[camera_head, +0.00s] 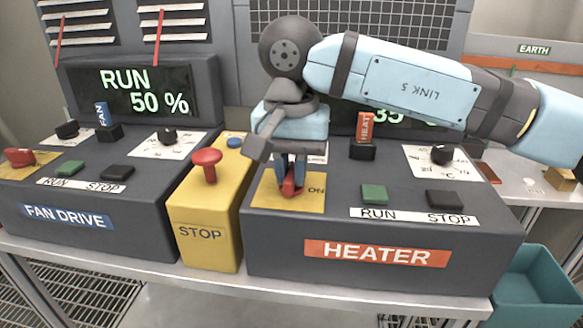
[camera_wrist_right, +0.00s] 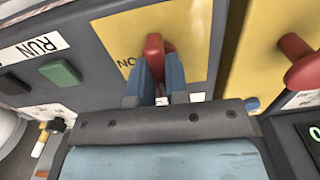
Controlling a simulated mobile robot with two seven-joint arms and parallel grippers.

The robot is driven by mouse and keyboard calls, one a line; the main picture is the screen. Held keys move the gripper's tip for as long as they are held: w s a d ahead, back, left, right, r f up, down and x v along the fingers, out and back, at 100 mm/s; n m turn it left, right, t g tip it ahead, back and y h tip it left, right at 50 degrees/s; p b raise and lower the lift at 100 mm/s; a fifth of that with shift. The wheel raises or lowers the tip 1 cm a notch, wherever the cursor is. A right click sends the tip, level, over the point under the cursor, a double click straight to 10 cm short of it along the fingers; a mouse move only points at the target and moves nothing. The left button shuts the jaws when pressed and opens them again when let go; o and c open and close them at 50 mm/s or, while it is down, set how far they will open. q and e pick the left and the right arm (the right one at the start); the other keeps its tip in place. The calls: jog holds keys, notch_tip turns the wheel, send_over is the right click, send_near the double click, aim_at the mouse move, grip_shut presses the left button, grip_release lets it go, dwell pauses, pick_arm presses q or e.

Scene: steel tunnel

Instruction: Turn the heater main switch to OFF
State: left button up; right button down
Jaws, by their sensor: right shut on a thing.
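The heater console (camera_head: 385,250) is a dark grey box with an orange HEATER label. Its main switch (camera_head: 290,188) is a red handle on a yellow plate (camera_head: 262,198) at the console's left end. An ON label shows on the plate, right of the handle. My right gripper (camera_head: 291,176) points down at the plate, with its blue fingers on both sides of the red handle, shut on it. The right wrist view shows the red handle (camera_wrist_right: 154,47) between the fingertips (camera_wrist_right: 158,70). An OFF label cannot be seen. My left gripper is not in view.
A yellow STOP box (camera_head: 205,215) with a red mushroom button (camera_head: 207,162) stands just left of the heater console. The fan drive console (camera_head: 95,215) is further left. Green (camera_head: 374,195) and black (camera_head: 444,199) buttons, a key switch and a dial are on the heater console's right side.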

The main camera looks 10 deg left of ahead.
aim_at(291, 171)
jog(key=shift+n, duration=0.3)
jog(key=c, duration=1.1)
grip_release()
pick_arm(q)
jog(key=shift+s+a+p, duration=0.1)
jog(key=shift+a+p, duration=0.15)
jog(key=shift+p, duration=0.9)
pick_arm(e)
notch_tip(291, 171, up, 14)
jog(key=shift+f, duration=0.1)
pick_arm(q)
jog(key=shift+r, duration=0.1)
